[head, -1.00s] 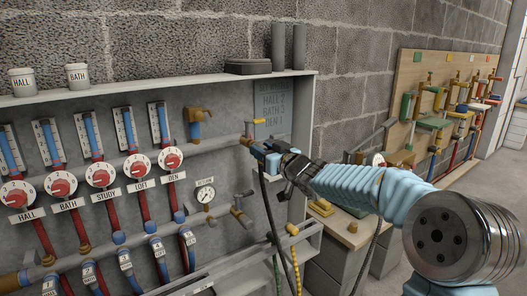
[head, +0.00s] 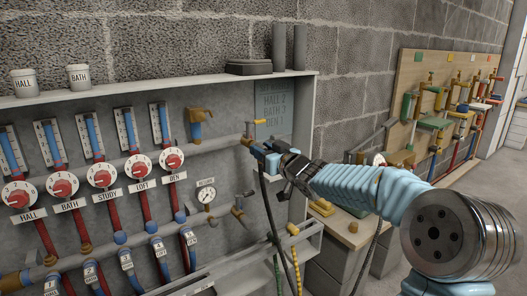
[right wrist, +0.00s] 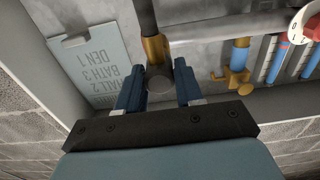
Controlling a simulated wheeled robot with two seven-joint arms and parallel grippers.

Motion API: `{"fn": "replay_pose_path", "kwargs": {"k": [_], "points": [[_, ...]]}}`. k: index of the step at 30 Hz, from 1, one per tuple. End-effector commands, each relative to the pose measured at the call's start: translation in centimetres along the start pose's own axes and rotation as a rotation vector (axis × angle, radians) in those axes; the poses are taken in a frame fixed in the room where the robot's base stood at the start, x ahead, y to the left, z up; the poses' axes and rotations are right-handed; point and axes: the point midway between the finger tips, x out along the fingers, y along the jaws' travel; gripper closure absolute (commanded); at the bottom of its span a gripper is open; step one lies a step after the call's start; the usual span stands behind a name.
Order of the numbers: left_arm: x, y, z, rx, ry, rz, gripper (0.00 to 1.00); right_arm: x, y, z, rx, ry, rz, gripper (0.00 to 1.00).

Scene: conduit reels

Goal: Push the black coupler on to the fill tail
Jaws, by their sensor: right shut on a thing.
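My right gripper (head: 262,155) is at the upper right of the wall cabinet, its fingers shut around the black coupler. In the right wrist view the coupler (right wrist: 158,78) shows as a dark round end between the two blue fingers (right wrist: 160,92). A brass fitting, seemingly the fill tail (right wrist: 155,48), lies directly beyond it, in line with it. In the head view this brass tail (head: 246,141) meets the fingertips. The fingers hide most of the coupler, so I cannot tell how far it sits on the tail. A black hose (head: 268,205) hangs below the gripper. My left gripper is not in view.
The upper manifold pipe (head: 215,145), a yellow-handled valve (head: 259,122) and the grey notice plate (head: 272,108) are close to the gripper. A pressure gauge (head: 206,195) and lower valve (head: 240,212) are below left. A workbench (head: 345,232) stands to the right.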

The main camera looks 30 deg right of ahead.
Motion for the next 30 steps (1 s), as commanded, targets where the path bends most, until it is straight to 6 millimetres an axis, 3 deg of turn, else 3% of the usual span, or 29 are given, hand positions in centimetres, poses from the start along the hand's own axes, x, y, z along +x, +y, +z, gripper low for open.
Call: {"fn": "replay_pose_path", "kwargs": {"k": [14, 15, 20, 21, 30], "points": [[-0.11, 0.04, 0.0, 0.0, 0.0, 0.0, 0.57, 0.16, 0.0, -0.05, 0.0, 0.001, 0.0, 1.0], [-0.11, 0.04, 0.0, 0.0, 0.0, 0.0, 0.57, 0.16, 0.0, -0.06, 0.0, 0.001, 0.0, 0.63], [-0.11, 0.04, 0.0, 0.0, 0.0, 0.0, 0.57, 0.16, 0.0, -0.04, 0.0, 0.001, 0.0, 0.38], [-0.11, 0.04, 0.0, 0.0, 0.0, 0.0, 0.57, 0.16, 0.0, -0.04, 0.0, 0.001, 0.0, 0.34], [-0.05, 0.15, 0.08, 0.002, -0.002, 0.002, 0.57, 0.15, 0.0, 0.01, 0.0, 0.0, 0.0, 0.34]]}}
